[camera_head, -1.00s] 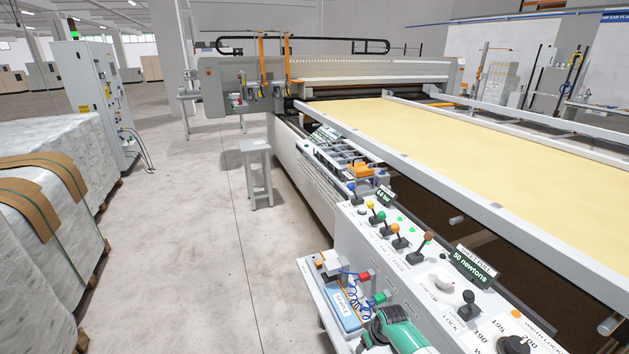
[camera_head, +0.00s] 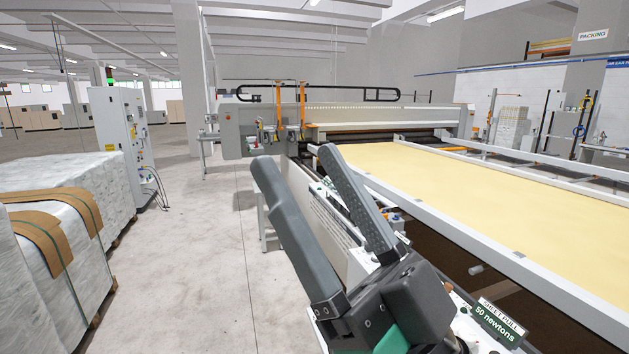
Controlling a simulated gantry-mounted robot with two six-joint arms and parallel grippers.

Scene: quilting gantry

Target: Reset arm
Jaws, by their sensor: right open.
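My right gripper (camera_head: 300,180) is large in the lower middle of the head view. Its two grey fingers point up and to the left, spread apart with nothing between them. It covers most of the control panel and part of the small grey stool (camera_head: 264,215). The quilting machine (camera_head: 370,120) stands behind it, with cream fabric (camera_head: 480,195) spread flat on its frame. My left gripper does not show.
Wrapped pallets (camera_head: 60,260) stand at the left. A white cabinet (camera_head: 125,140) stands behind them. The floor (camera_head: 200,270) between pallets and machine is clear.

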